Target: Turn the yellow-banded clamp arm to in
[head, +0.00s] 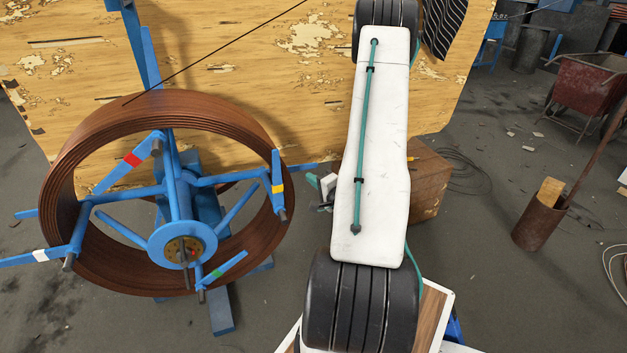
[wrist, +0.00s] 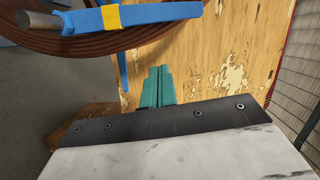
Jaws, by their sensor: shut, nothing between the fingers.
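The yellow-banded clamp arm (head: 276,172) is a short blue bar at the right side of the brown coil (head: 62,180). It stands nearly upright in the head view, crossing the coil's right edge, with a grey pin at its lower end. In the wrist view the yellow-banded clamp arm (wrist: 160,13) runs across the top, its grey pin at the left. My gripper (head: 312,180) is just right of it in the head view, partly hidden by my arm. In the wrist view my gripper (wrist: 160,70) has its teal fingers together and empty, apart from the bar.
Clamp arms with red (head: 133,160), white (head: 40,255) and green (head: 217,273) bands sit around the blue spoked hub (head: 182,244). A peeling wooden panel (head: 240,60) stands behind. A wooden box (head: 430,180) is behind my arm at right.

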